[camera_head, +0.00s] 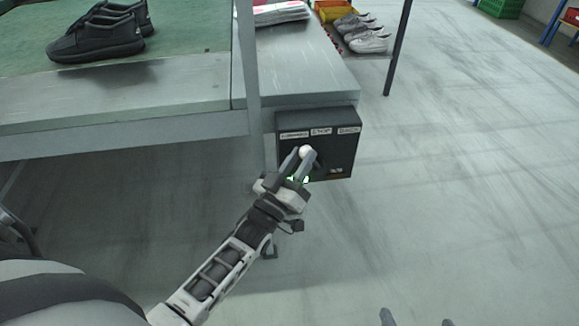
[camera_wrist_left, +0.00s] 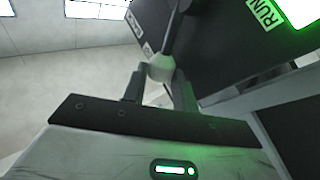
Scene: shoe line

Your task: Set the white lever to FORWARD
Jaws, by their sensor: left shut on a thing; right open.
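The white lever knob (camera_head: 306,151) sits at the front of a black control box (camera_head: 342,150) fixed to the end of the line. Three small labels run along the top of the box; the middle one seems to read STOP. My left gripper (camera_head: 299,158) is at the box front, shut on the knob. In the left wrist view the white knob (camera_wrist_left: 160,68) on its dark stem is between the two fingers (camera_wrist_left: 158,92). A RUN label and a bright green light also show there. My right gripper (camera_head: 416,318) shows only its fingertips at the bottom edge, apart and empty.
The conveyor with a green belt (camera_head: 190,45) carries black shoes (camera_head: 98,35) at upper left. A grey post (camera_head: 249,70) stands left of the box. Grey shoes (camera_head: 362,32) lie at the back.

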